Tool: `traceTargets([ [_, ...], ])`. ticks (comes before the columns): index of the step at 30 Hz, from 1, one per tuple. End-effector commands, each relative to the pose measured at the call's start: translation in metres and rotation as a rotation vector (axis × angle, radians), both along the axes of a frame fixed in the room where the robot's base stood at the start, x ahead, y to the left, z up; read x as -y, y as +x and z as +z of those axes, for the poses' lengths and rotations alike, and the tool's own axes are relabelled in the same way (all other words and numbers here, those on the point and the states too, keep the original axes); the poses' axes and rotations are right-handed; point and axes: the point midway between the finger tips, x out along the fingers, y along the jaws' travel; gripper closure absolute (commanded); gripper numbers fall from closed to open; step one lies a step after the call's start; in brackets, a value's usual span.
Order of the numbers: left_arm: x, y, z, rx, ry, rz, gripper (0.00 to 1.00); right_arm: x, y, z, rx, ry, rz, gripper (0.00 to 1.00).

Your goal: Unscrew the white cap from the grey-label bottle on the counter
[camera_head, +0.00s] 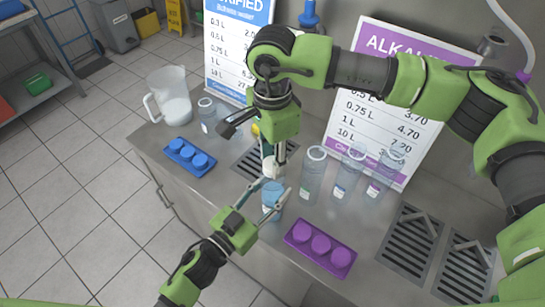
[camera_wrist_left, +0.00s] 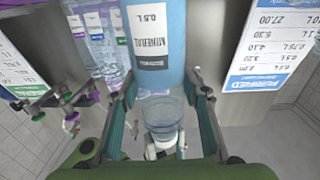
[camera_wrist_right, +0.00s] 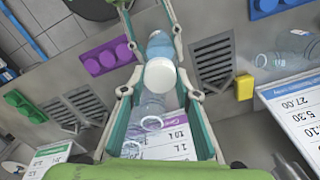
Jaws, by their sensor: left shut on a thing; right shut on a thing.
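The grey-label bottle (camera_head: 271,199), with blue contents, stands near the counter's front edge in the head view. Its grey label (camera_wrist_left: 152,63) faces the left wrist camera. My left gripper (camera_head: 264,207) is shut around the bottle's body, one finger on each side. The white cap (camera_head: 270,168) is at the bottle's top; the right wrist view shows the round cap (camera_wrist_right: 160,75) over the bottle (camera_wrist_right: 159,45). My right gripper (camera_head: 273,161) comes from above and is shut on the cap. I cannot tell whether the cap still touches the neck.
Several clear bottles (camera_head: 312,178) stand right of the grippers. A purple cap tray (camera_head: 340,272) lies at the front, a blue cap tray (camera_head: 205,171) at the left. A clear pitcher (camera_head: 174,100) and another bottle (camera_head: 208,116) stand behind. Price signs (camera_head: 355,115) line the back.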

Motion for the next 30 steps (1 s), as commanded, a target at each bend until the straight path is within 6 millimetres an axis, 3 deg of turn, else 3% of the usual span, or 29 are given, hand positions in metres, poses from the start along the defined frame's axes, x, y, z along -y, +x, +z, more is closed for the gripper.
traceTargets([
  [21, 0.0005, -0.0008, -0.0006, -0.001, 0.001, -0.002, 1.0, 0.0002, 0.0007, 0.0015, 0.003, 0.0, 1.383, 0.96],
  [27, 0.0006, -0.0009, -0.0007, -0.001, 0.001, -0.002, 1.0, 0.0002, 0.0007, 0.0017, 0.003, 0.0, 1.622, 0.97],
  [30, 0.0006, -0.0009, -0.0007, -0.001, 0.001, -0.002, 1.0, 0.0002, 0.0006, 0.0016, 0.003, 0.0, 1.632, 0.97],
])
